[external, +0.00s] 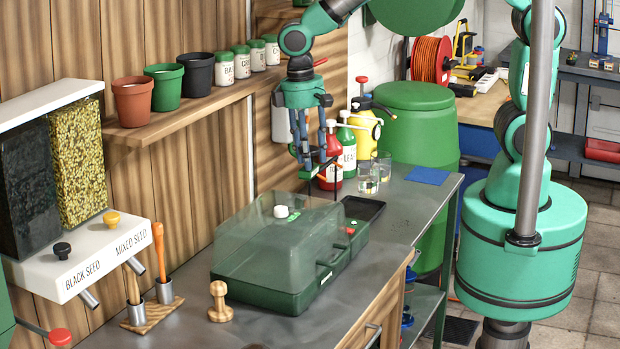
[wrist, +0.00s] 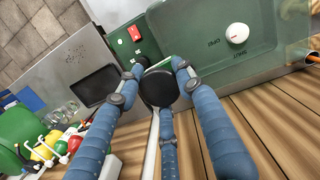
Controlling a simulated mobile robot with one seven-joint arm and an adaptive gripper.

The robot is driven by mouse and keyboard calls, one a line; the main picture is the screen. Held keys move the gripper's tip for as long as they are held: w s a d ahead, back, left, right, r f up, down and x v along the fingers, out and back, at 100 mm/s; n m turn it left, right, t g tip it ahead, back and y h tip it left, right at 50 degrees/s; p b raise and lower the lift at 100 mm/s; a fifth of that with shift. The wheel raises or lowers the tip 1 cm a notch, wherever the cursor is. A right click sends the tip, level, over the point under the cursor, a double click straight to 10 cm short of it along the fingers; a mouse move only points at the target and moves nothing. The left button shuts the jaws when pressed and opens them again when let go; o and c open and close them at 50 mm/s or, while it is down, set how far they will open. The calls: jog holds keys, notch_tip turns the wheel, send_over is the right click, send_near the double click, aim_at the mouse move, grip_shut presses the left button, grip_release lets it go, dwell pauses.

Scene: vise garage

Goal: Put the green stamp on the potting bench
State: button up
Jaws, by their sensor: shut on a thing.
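My gripper (external: 310,166) hangs above the far part of the potting bench (external: 405,215), beyond the clear-lidded green propagator, with its blue fingers pointing down. In the wrist view, my gripper (wrist: 158,82) has its three fingers closed in around a round, black-topped thing with a pale green edge, which appears to be the green stamp (wrist: 158,90). The fingers hide much of it. In the external view it is too small and covered to make out. The bench top also shows in the wrist view (wrist: 72,62).
The propagator (external: 270,250) takes up the bench middle, with a black tray (external: 362,208) at its far end. Spray bottles (external: 347,150) and glasses (external: 368,178) stand close by my gripper. A blue mat (external: 427,175) lies farther right. A wooden tamper (external: 219,305) stands in front.

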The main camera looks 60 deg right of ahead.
jog(key=a+n, duration=0.2)
jog(key=a, duration=0.2)
jog(key=s+a+f+n, duration=0.1)
jog(key=a+n, duration=0.2)
jog(key=a, duration=0.2)
jog(key=a+n, duration=0.2)
jog(key=a, duration=0.3)
jog(key=shift+s+a+f+n+t+h+b, duration=0.15)
jog(key=shift+f+n+t+h+b, duration=0.15)
jog(key=shift+f+b, duration=0.05)
jog(key=s+a+f+n, duration=0.1)
jog(key=s+a+n, duration=0.25)
jog(key=a, duration=0.45)
jog(key=s+a+f+n, duration=0.2)
jog(key=s+a+n, duration=0.1)
jog(key=a+n, duration=0.3)
jog(key=w+a+f+n+t+p, duration=0.1)
jog(key=w+a+f+n+p, duration=0.2)
jog(key=a+f+n, duration=0.3)
jog(key=shift+w+a+f+n+t, duration=0.5)
jog(key=shift+f+n, duration=0.95)
jog(key=shift+f, duration=1.2)
jog(key=shift+d, duration=0.15)
jog(key=shift+w, duration=0.15)
